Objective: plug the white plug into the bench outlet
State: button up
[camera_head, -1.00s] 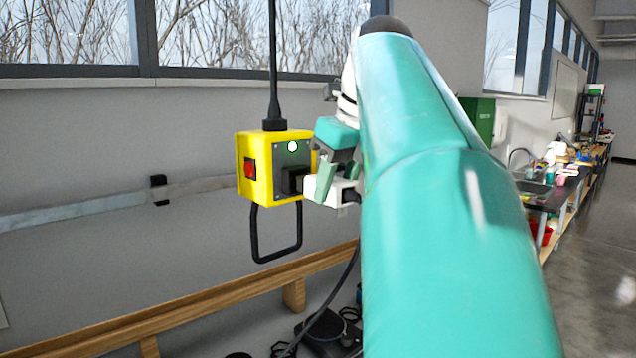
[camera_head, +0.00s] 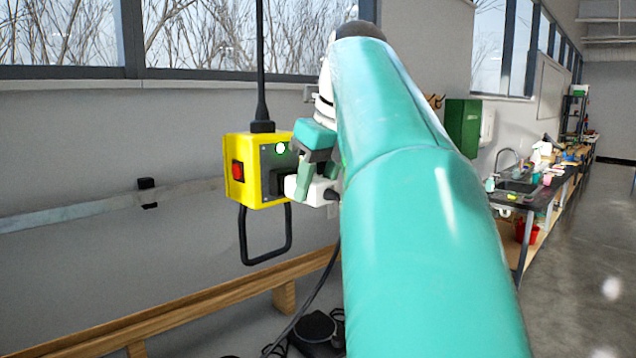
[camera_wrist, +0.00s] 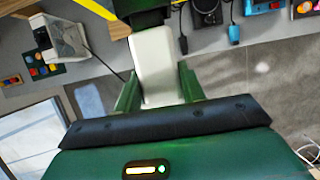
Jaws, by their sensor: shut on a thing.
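The white plug (camera_head: 318,192) is between the fingers of my gripper (camera_head: 308,180), which is shut on it. A dark cord runs down from the plug's rear. The plug's front meets the black socket (camera_head: 279,180) on the yellow outlet box (camera_head: 258,195); I cannot tell how deep it sits. The box hangs from a black cable and has a red switch and a lit green lamp. In the wrist view, the plug (camera_wrist: 157,60) lies between two green fingers, its far end against a dark block (camera_wrist: 150,17). My arm hides part of the gripper.
A black loop handle (camera_head: 265,250) hangs under the box. A wooden rail (camera_head: 200,307) runs below, with dark objects (camera_head: 318,328) on the floor. A cluttered workbench with a sink (camera_head: 525,187) stands at the right. The floor at far right is clear.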

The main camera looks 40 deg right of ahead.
jog(key=shift+w, duration=0.4)
jog(key=o, duration=1.2)
jog(key=shift+r, duration=0.1)
jog(key=shift+v, duration=3.65)
